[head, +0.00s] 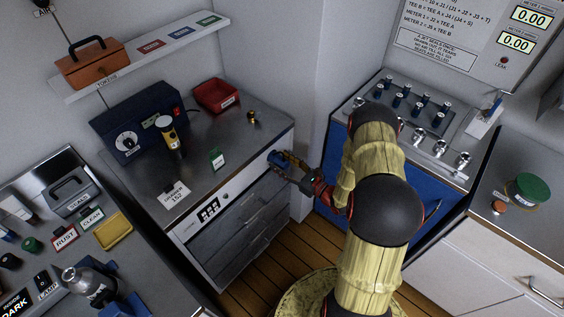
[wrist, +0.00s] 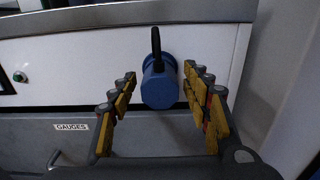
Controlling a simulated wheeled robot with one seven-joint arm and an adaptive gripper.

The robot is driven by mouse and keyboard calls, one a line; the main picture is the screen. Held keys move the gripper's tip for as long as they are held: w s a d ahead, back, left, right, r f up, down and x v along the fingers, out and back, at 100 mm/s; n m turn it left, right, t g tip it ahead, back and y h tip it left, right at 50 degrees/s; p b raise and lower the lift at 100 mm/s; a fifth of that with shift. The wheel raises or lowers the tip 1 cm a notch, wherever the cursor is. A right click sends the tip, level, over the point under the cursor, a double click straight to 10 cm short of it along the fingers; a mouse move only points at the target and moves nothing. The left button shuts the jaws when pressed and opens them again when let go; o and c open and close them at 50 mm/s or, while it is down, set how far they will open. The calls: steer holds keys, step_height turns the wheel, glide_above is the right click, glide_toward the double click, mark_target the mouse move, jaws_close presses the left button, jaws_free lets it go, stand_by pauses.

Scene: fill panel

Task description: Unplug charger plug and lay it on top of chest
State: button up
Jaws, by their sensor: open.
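The charger plug (wrist: 159,84) is a blue cylinder with a black cable loop on top. In the wrist view it sits against the white front panel of the chest, below the metal top edge. My gripper (wrist: 162,92) is open, with one finger on each side of the plug and visible gaps to it. In the head view my gripper (head: 279,166) is at the front right corner of the chest, and the plug (head: 276,155) shows there as a small blue patch. The grey chest top (head: 235,188) has bare space near its front edge.
On the chest stand a dark blue box (head: 125,135), a yellow handheld device (head: 168,132), a red bin (head: 216,95), a small green-labelled card (head: 216,158) and a brass piece (head: 252,118). A blue-fronted cabinet (head: 370,165) stands to the right. A drawer labelled GAUGES (wrist: 70,150) lies below.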

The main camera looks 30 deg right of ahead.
mark_target(287, 166)
steer(key=shift+c, duration=0.2)
stand_by(0.5)
steer(key=c, duration=1.1)
jaws_close()
steer(key=shift+s, duration=0.1)
steer(key=shift+p+v, duration=0.3)
steer(key=shift+v, duration=2.65)
